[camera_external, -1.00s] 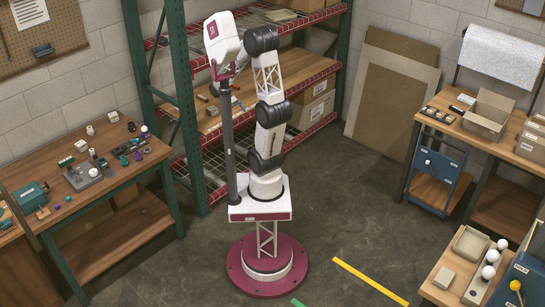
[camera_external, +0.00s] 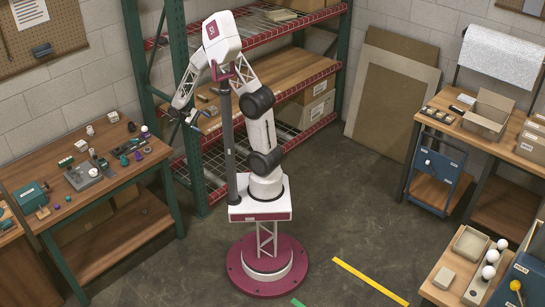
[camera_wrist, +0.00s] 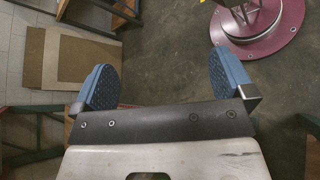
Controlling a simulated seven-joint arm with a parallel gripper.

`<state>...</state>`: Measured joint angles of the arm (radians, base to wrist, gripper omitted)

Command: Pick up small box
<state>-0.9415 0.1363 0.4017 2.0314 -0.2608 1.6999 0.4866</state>
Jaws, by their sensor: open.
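My gripper (camera_external: 189,118) is at the left edge of the rack's middle shelf, in front of the green post. In the wrist view my gripper (camera_wrist: 165,82) has two blue ribbed pads set wide apart, with nothing between them. Several small boxes show in the external view, and I cannot tell which one is meant. Small pale boxes (camera_external: 113,116) and (camera_external: 81,145) are on the left workbench. A beige block-like box (camera_external: 443,278) lies on the front right table. None is in the wrist view.
The left workbench (camera_external: 140,178) is crowded with small parts. The rack (camera_external: 285,85) stands behind my arm, with small items on its middle shelf (camera_external: 300,75). Flat panels (camera_external: 385,100) lean on the wall. An open carton (camera_external: 487,112) is on the right bench.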

